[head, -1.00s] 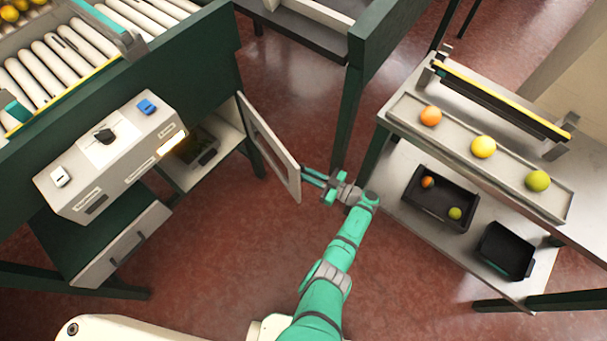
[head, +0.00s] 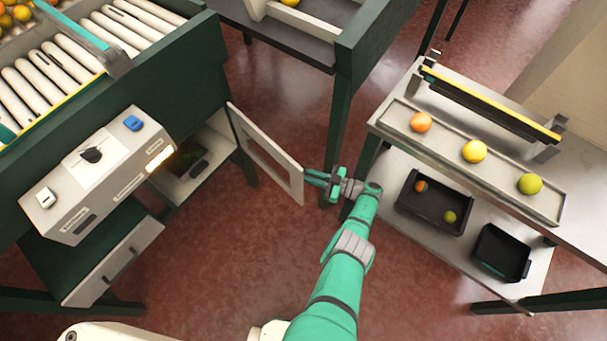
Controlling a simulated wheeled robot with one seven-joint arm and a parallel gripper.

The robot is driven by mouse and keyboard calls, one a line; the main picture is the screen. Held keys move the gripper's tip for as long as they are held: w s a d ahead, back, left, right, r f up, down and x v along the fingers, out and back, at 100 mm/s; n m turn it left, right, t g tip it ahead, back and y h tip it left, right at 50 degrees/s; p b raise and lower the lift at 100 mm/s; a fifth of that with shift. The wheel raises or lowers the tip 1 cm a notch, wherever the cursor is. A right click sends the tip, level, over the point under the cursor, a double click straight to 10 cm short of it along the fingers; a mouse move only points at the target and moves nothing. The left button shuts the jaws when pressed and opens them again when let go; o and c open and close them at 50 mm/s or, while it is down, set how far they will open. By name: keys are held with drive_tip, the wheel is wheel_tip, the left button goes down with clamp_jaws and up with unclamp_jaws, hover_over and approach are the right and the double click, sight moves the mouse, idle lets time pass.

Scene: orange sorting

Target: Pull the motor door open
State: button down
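A dark object sits inside the compartment. My gripper (head: 307,178) is at the door's free edge, on its right side, with its two teal fingers pointing left. The fingers look spread apart; whether they touch the door is too small to tell.
A control box (head: 98,172) with knobs and a lit panel is left of the compartment, above a drawer (head: 115,262). A green table leg (head: 339,125) stands behind my gripper. A shelf with fruit and black bins (head: 503,253) is at the right. Red floor lies clear below the door.

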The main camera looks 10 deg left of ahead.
drive_tip(key=shift+a, duration=0.1)
drive_tip(key=c, duration=2.1)
unclamp_jaws()
drive_tip(key=shift+r, duration=0.15)
drive_tip(key=shift+r, duration=1.2)
drive_tip(key=s+r, duration=0.3)
drive_tip(key=s, duration=0.1)
drive_tip(key=s+d+r, duration=0.1)
drive_tip(key=s+r, duration=0.3)
drive_tip(key=s, duration=0.1)
drive_tip(key=s+d+r, duration=0.1)
drive_tip(key=s+r, duration=0.2)
drive_tip(key=s, duration=0.1)
drive_tip(key=shift+s+d+r, duration=0.15)
drive_tip(key=shift+s, duration=0.25)
